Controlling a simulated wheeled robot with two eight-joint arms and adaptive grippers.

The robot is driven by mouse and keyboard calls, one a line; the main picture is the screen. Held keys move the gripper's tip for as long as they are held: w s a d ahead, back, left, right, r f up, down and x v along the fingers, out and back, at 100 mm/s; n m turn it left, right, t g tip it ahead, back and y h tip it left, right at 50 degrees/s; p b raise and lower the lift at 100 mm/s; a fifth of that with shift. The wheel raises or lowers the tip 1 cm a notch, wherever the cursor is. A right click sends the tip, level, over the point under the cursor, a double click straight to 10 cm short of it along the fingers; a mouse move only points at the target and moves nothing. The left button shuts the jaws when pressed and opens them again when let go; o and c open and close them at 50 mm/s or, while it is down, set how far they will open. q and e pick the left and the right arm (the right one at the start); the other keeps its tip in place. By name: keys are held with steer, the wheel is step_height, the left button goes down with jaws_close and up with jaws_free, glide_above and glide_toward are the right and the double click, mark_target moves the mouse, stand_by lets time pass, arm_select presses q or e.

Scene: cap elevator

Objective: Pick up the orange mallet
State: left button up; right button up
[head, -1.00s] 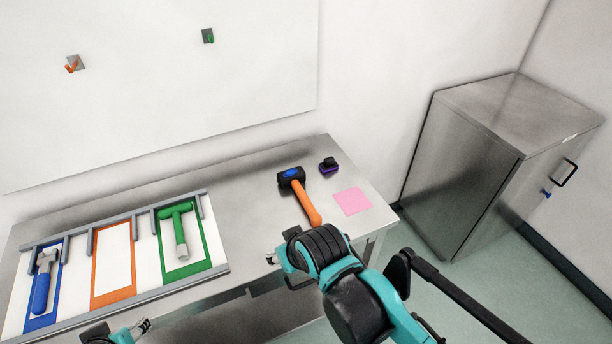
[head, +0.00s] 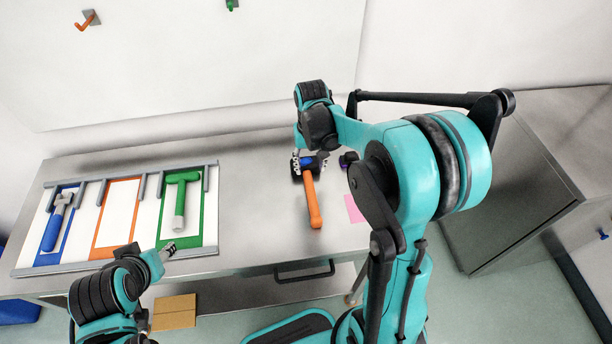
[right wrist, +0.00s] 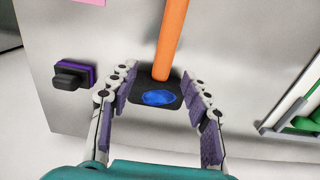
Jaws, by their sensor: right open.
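The orange mallet (head: 313,201) lies on the metal table, its orange handle pointing toward the front edge. Its black head with a blue oval mark shows in the right wrist view (right wrist: 157,98). My right gripper (head: 308,166) is open above the head. In the right wrist view its two fingers (right wrist: 160,100) stand on either side of the head, and I cannot tell whether they touch it. My left gripper (head: 168,252) is at the table's front edge, left of the mallet; its jaw state is unclear.
A tray (head: 118,262) at the left holds a blue hammer (head: 55,222) and a green mallet (head: 181,198); its orange-framed slot (head: 117,218) is empty. A black and purple object (head: 347,159) and a pink square (head: 355,209) lie right of the mallet. A metal cabinet (head: 520,200) stands right.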

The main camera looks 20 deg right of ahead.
mark_target(308, 178)
step_height(308, 178, down, 2)
steer(key=f, duration=0.1)
steer(key=f+b, duration=0.1)
steer(key=f, duration=0.1)
steer(key=f+b, duration=0.1)
steer(key=shift+a+f, duration=0.25)
steer(key=shift+f, duration=0.1)
steer(key=shift+r, duration=0.1)
jaws_close()
